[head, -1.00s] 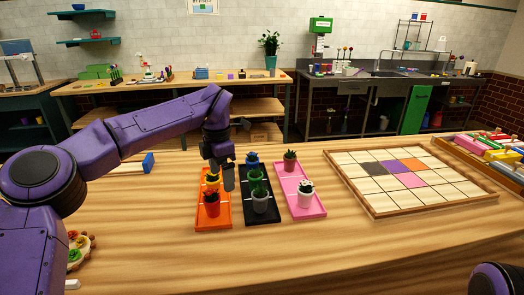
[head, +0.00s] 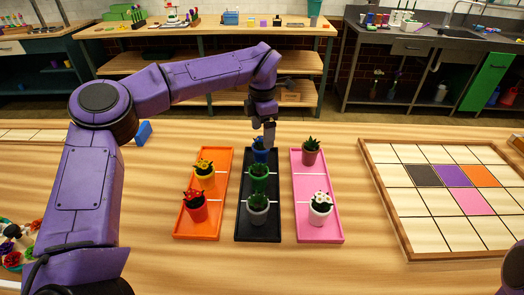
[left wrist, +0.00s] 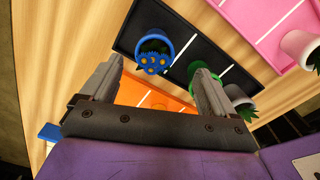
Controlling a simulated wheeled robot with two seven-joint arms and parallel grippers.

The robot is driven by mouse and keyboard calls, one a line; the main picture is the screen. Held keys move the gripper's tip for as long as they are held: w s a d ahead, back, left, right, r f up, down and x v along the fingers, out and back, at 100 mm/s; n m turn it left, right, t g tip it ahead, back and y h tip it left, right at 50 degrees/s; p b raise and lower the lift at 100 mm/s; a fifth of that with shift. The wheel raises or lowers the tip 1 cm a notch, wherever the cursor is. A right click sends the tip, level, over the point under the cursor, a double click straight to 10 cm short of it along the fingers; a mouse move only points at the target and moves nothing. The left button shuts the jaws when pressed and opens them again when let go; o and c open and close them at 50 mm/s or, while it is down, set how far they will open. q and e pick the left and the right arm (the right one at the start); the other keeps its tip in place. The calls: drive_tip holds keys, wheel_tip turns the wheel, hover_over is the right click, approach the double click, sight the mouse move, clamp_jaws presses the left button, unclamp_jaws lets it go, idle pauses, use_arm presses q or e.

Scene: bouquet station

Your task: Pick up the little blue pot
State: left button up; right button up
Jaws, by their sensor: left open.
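The little blue pot (head: 259,156) stands at the back end of the black tray (head: 240,232), partly hidden behind my left gripper in the head view. In the left wrist view the blue pot (left wrist: 152,42) holds a blue flower and lies just beyond the fingertips, between their lines. My left gripper (head: 269,138) is above the blue pot, pointing down. Its two fingers stand apart and empty in the left wrist view (left wrist: 155,70). My right gripper is out of view.
A green pot (head: 258,185) and a grey pot (head: 258,215) share the black tray. The orange tray (head: 222,172) holds yellow and red pots; the pink tray (head: 300,190) holds brown and white ones. A gridded board (head: 402,235) lies at the right.

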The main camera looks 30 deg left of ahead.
sight(261, 138)
use_arm(q)
drive_tip(key=f, duration=0.2)
drive_tip(key=f+p, duration=0.1)
drive_tip(key=f, duration=0.3)
drive_tip(key=shift+w+a, duration=0.2)
drive_tip(key=shift+a, duration=0.2)
drive_tip(key=c, duration=1.4)
drive_tip(key=shift+r, duration=0.1)
